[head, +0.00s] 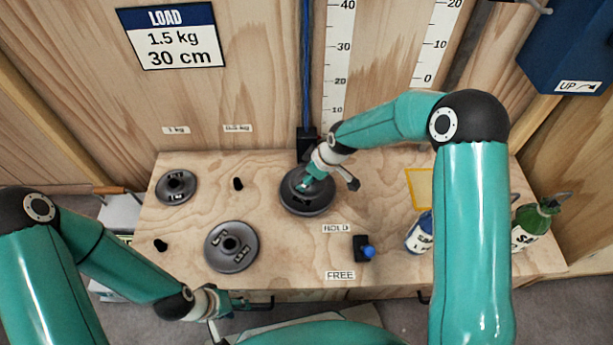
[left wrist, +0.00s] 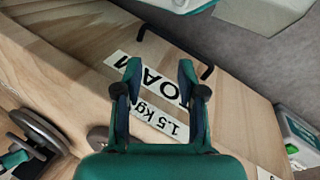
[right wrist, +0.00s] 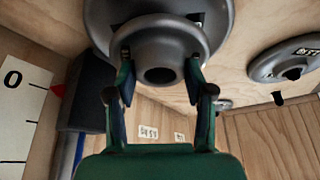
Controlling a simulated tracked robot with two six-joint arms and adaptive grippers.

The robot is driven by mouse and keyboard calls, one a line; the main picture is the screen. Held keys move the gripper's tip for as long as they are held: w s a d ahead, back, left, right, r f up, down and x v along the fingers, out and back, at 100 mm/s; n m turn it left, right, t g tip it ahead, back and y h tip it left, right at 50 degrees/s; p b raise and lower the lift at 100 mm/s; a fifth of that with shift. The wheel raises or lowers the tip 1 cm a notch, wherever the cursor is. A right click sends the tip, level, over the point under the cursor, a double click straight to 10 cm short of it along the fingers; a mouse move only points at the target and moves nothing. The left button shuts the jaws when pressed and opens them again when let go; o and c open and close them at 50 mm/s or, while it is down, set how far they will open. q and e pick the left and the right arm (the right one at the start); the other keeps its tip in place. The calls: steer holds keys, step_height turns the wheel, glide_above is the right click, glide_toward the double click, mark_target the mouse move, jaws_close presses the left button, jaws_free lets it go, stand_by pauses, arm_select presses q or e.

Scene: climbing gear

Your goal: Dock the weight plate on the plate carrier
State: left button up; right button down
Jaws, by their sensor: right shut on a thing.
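A dark grey weight plate (head: 307,207) is at the back middle of the bench, in front of a black block (head: 305,146) on the blue cable, apparently the carrier. My right gripper (head: 303,184) reaches it from above. In the right wrist view the fingers (right wrist: 160,75) are shut on the hub (right wrist: 160,62) of the plate (right wrist: 208,38). The black block (right wrist: 88,95) is beside it, its red pointer near the scale's 0. The plate's underside is hidden, so I cannot tell whether it is seated. My left gripper (head: 235,302) is open and empty before the bench front; its fingers (left wrist: 160,85) stand apart.
Two other plates lie on the bench, a smaller one (head: 176,187) and a larger one (head: 232,247). Two black pegs (head: 238,184) stand bare. A blue-knobbed switch (head: 366,251), a blue bottle (head: 419,233) and a green bottle (head: 533,222) are at the right. A LOAD sign (head: 171,37) hangs behind.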

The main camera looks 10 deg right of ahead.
steer(key=shift+f+b, duration=0.55)
stand_by(0.7)
steer(key=c, duration=0.7)
jaws_free()
steer(key=p+v, duration=0.6)
steer(key=v, duration=0.5)
steer(key=shift+s+p, duration=0.1)
steer(key=shift+p, duration=0.25)
